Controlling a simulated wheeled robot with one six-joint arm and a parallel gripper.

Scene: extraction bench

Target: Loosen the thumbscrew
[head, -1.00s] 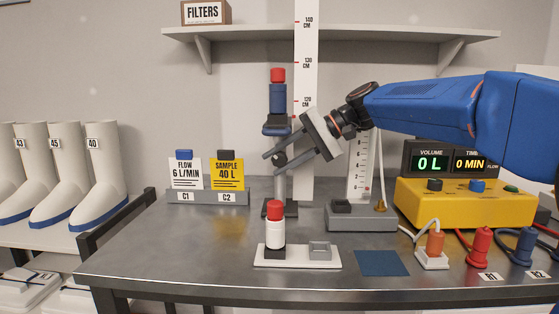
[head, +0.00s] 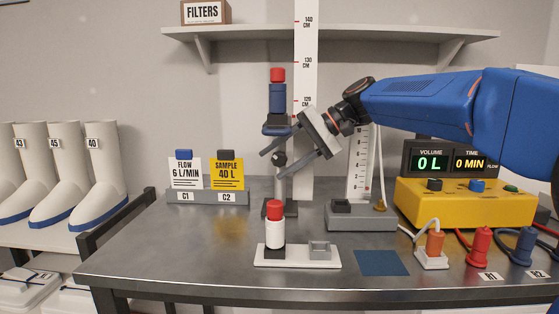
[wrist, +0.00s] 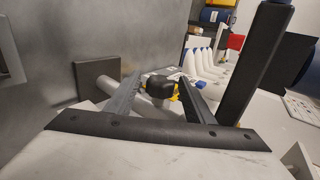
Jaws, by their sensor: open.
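The thumbscrew (head: 279,159) is a small dark knob on the grey upright stand post (head: 280,186), below the blue holder with a red cap (head: 277,98). My gripper (head: 271,163) reaches in from the right, tilted down to the left. Its two fingers are spread, with the knob showing between them near the tips. In the wrist view, a black knob (wrist: 160,86) lies between the open fingers (wrist: 160,79), with clear gaps on both sides. Whether either finger touches it cannot be told. The post is partly hidden by the gripper in the head view.
A white base with a red-capped cylinder (head: 275,228) stands in front of the post. The card holder (head: 208,197) is to the left. A grey box (head: 362,218) and yellow unit (head: 470,205) are to the right. The shelf (head: 375,34) is above. The bench's front left is clear.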

